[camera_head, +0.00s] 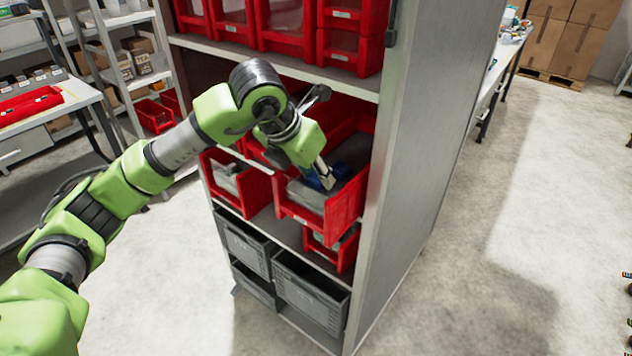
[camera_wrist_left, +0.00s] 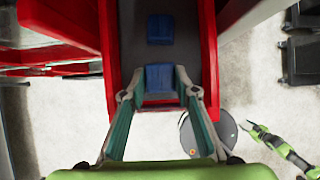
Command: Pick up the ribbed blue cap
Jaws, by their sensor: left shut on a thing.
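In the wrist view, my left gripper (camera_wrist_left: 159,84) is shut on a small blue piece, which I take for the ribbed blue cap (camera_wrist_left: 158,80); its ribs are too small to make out. A second blue piece (camera_wrist_left: 160,28) lies farther in, on the grey floor of the red bin (camera_wrist_left: 208,60). In the head view, my left gripper (camera_head: 325,174) reaches down into this red bin (camera_head: 345,208) on the shelf, with blue (camera_head: 316,182) showing at its fingertips. Whether the held cap still touches the bin is unclear. My right gripper (camera_wrist_left: 248,128) shows small in the wrist view; its fingers are unclear.
Red bins stand beside (camera_head: 247,187) and above (camera_head: 285,25) the working bin. Grey crates (camera_head: 310,290) sit below. The shelf's tall side panel (camera_head: 410,170) stands close on the right. Open floor (camera_head: 520,230) lies beyond it.

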